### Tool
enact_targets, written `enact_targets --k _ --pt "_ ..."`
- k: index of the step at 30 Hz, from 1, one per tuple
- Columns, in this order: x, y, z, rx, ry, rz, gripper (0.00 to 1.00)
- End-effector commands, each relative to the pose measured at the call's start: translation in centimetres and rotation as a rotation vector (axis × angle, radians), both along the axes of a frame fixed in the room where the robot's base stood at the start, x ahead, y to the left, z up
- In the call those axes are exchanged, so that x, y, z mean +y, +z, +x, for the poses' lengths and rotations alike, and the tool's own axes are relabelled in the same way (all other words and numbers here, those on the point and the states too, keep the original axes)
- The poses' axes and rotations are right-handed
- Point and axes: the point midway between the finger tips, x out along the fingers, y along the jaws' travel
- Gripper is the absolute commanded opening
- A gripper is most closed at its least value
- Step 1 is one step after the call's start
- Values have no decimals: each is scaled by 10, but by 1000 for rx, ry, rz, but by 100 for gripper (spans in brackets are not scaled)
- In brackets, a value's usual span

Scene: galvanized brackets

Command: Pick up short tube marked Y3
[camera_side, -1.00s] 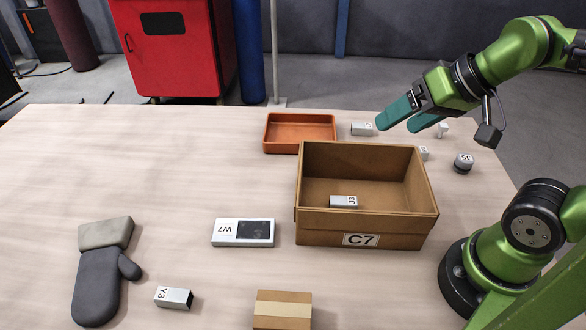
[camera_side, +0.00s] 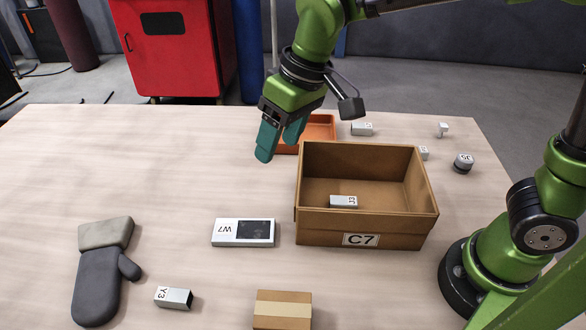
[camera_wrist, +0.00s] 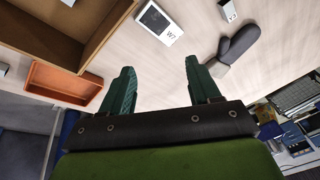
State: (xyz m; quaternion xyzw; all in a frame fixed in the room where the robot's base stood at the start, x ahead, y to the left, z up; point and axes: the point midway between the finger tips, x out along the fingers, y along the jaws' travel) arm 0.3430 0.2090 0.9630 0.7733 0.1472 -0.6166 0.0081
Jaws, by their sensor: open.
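The short tube marked Y3 (camera_side: 173,298) lies on the table at the front left in the side view, just right of the grey mitt. Its label faces up and its dark open end points right. In the wrist view the tube (camera_wrist: 228,11) is small near the top edge, beside the mitt. My gripper (camera_side: 278,152) is open and empty, with teal fingers pointing down above the back of the table, in front of the orange tray. It is well behind and to the right of the tube. Both fingers show apart in the wrist view (camera_wrist: 158,80).
A cardboard box marked C7 (camera_side: 361,240) holds a small part (camera_side: 343,202). A device marked W7 (camera_side: 243,232), a grey mitt (camera_side: 97,285), a small closed carton (camera_side: 282,309) and an orange tray (camera_side: 318,119) lie around. Small parts sit at the back right. The left table is clear.

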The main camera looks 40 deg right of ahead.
Motion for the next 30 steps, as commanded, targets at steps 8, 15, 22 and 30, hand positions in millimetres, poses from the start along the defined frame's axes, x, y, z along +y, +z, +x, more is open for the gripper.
enact_targets --k 8,15,22,30 --pt "139 -41 25 91 314 -148 62" --pt "232 -80 13 123 502 -253 62" --pt "253 -60 15 108 531 -263 62" --pt "247 -76 10 139 549 -275 62"
